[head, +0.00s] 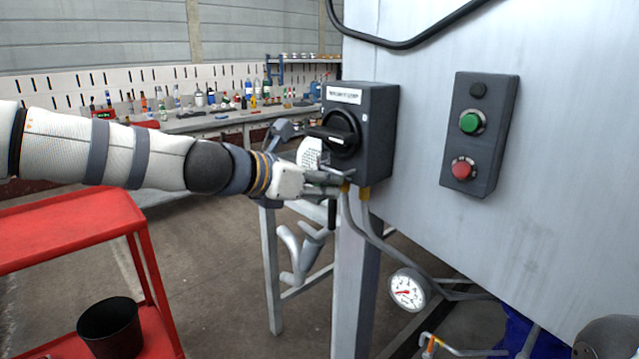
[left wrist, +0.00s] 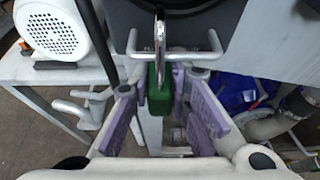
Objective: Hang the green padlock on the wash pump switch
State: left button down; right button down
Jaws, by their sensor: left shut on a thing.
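The wash pump switch (head: 378,125) is a dark box with a white label and a black rotary knob (head: 340,132), mounted on the light metal cabinet. In the left wrist view, the switch's dark round part (left wrist: 205,22) is at the top, with a grey metal bar below it. My left gripper (head: 330,185) is just below the knob. In the wrist view its purple pads (left wrist: 172,100) flank the green padlock (left wrist: 160,97), held upright with its shackle (left wrist: 160,42) up. The shackle overlaps the bar; I cannot tell if it passes around it.
A control box with a green button (head: 471,122) and red button (head: 462,168) is right of the switch. Cables and a pressure gauge (head: 407,290) hang below. A red cart (head: 75,230) with a black bucket (head: 110,328) stands lower left. A cluttered workbench is behind.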

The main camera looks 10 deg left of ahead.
pick_arm(q)
jog(key=c, duration=1.4)
grip_release()
jog(key=shift+d+r, duration=0.1)
jog(key=shift+d, duration=0.2)
jog(key=shift+c, duration=0.2)
jog(key=shift+w+d+f, duration=0.25)
jog(key=shift+w+d, duration=0.1)
jog(key=shift+w, duration=0.05)
jog(key=shift+a, duration=0.1)
jog(key=shift+s+a, duration=0.15)
